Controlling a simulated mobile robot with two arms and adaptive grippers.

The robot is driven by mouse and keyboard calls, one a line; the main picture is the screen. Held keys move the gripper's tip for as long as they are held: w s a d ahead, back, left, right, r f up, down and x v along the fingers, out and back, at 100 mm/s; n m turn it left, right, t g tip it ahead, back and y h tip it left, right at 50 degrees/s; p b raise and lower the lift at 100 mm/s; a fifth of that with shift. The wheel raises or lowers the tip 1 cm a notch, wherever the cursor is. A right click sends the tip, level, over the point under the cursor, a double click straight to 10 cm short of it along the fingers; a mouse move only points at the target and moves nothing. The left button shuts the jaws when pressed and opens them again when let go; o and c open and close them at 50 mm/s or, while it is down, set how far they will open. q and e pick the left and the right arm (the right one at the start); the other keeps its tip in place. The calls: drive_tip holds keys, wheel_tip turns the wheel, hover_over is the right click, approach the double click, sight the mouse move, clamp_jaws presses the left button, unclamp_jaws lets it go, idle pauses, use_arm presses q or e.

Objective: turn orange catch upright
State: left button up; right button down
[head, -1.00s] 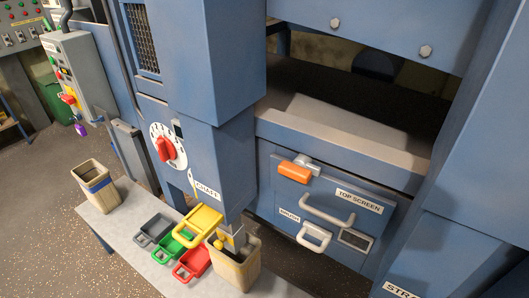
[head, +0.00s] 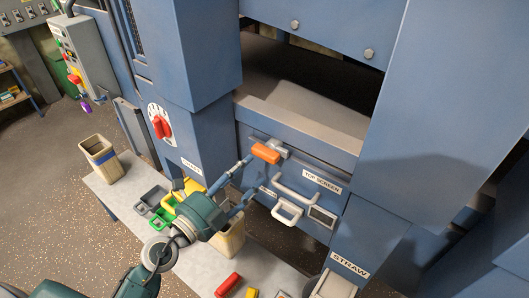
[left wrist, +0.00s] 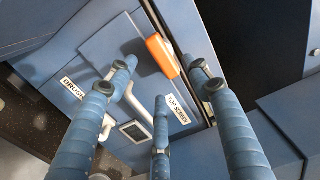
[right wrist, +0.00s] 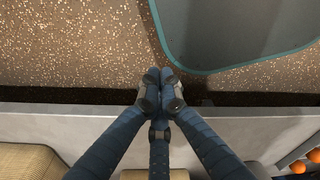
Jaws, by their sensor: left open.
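The orange catch (head: 266,153) lies roughly sideways at the top edge of the blue TOP SCREEN drawer front (head: 330,202), joined to a grey metal pivot (head: 279,147). It also shows in the left wrist view as an orange bar (left wrist: 163,57). My left gripper (head: 250,173) is open just in front of the drawer, near the catch's lower left. In the left wrist view its fingers (left wrist: 160,85) are spread, with the catch beyond them and between the two upper fingertips; I see no clear contact. My right gripper (right wrist: 160,90) shows only in the right wrist view, fingertips together and empty.
White handles (head: 297,190) stick out of the drawer fronts below the catch. A grey bench (head: 190,262) with small coloured scoops and tan bins stands below my left arm. A STRAW-labelled blue housing (head: 365,235) is at the right. Open floor lies at the left.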

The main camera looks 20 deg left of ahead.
sight(262, 158)
use_arm(q)
drive_tip(key=p+x, duration=0.1)
drive_tip(key=x, duration=0.7)
drive_tip(key=shift+w+d, duration=0.1)
drive_tip(key=shift+w, duration=0.15)
drive_tip(key=c, duration=1.2)
